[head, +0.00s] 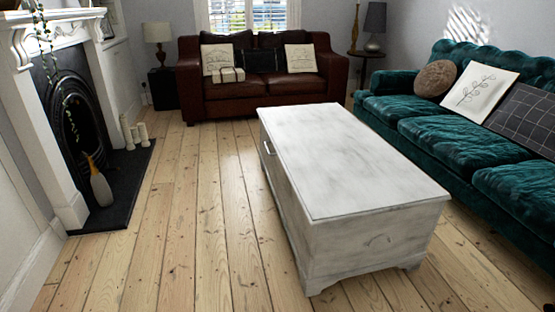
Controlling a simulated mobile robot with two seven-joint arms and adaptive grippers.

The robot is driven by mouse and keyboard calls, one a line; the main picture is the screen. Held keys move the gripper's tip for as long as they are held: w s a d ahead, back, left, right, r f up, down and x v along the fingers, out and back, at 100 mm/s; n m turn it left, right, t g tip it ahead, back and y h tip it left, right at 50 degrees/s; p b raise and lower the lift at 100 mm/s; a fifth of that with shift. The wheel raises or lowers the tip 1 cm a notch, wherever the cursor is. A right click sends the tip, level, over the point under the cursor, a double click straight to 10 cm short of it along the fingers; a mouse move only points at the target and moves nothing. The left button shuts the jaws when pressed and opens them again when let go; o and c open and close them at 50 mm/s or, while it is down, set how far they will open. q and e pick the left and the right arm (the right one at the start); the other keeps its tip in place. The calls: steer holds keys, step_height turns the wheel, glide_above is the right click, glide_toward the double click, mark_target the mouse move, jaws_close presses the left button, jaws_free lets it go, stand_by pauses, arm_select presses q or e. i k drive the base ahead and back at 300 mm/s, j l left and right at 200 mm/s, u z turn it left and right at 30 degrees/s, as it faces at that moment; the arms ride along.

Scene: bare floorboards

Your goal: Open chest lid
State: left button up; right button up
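A white, worn wooden chest (368,240) stands on the floorboards right of the middle in the head view. Its flat lid (345,155) lies level on top and is closed. A small handle (269,148) shows on its left long side, toward the far end. Neither of my grippers is in the head view.
A teal sofa (430,125) runs along the right, close to the chest. A brown leather sofa (262,92) stands at the back. A fireplace (75,110) with a dark hearth (115,190) is at the left. The floor (200,220) between hearth and chest is clear.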

mark_target(338, 168)
steer(key=i+j+z, duration=0.25)
steer(key=i+j, duration=0.15)
steer(key=i+j+z, duration=0.1)
steer(key=j+z, duration=0.9)
steer(key=j, duration=0.95)
steer(key=i, duration=0.05)
